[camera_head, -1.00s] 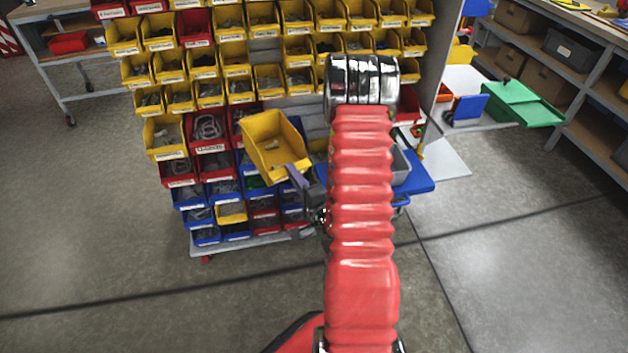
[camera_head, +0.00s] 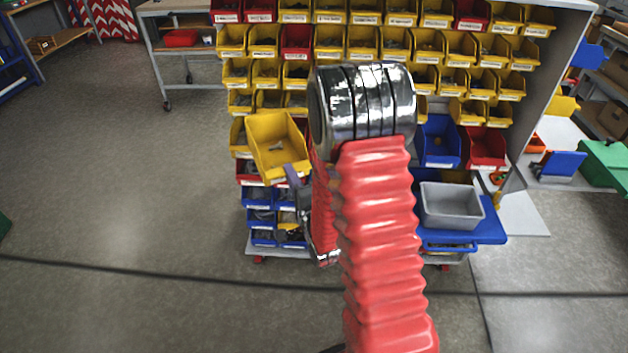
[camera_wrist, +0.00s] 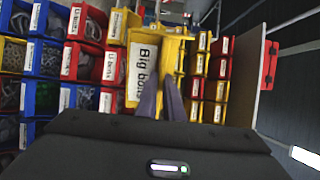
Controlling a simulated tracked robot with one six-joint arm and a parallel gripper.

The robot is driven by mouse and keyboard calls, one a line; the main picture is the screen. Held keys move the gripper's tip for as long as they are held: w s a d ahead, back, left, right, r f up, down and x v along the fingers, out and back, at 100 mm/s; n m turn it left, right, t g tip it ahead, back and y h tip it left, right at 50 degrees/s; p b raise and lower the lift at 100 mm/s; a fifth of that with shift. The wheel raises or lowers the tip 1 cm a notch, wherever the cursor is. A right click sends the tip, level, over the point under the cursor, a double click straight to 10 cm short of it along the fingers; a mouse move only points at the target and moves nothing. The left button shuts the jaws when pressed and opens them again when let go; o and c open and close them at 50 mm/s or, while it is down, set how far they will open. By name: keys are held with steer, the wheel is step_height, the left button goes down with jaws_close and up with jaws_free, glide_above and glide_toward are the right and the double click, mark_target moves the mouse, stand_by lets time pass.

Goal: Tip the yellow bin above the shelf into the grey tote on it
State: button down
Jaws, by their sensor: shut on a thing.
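The yellow bin (camera_head: 277,146) hangs in the air in front of the bin rack, left of my red arm. In the head view it looks tilted, with its open top showing and some small contents inside. My gripper (camera_head: 297,178) is shut on its lower edge. In the wrist view my gripper's fingers (camera_wrist: 160,98) meet the bin's front, which bears a "Big bolts" label (camera_wrist: 142,70). The grey tote (camera_head: 450,206) sits on the blue shelf (camera_head: 490,226) to the right of my arm, apart from the bin. The tote looks empty.
The rack behind holds many yellow, red and blue bins (camera_head: 438,140). My arm stands between the held bin and the tote in the head view. A green box (camera_head: 605,163) is at the far right. Open floor (camera_head: 130,200) lies to the left.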

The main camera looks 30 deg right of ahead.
steer(key=w+a+r+n+y, duration=0.1)
steer(key=a+r, duration=0.3)
steer(key=a, duration=0.6)
steer(key=shift+w+a+y, duration=0.25)
steer(key=shift+w+y, duration=0.05)
steer(key=shift+w, duration=0.1)
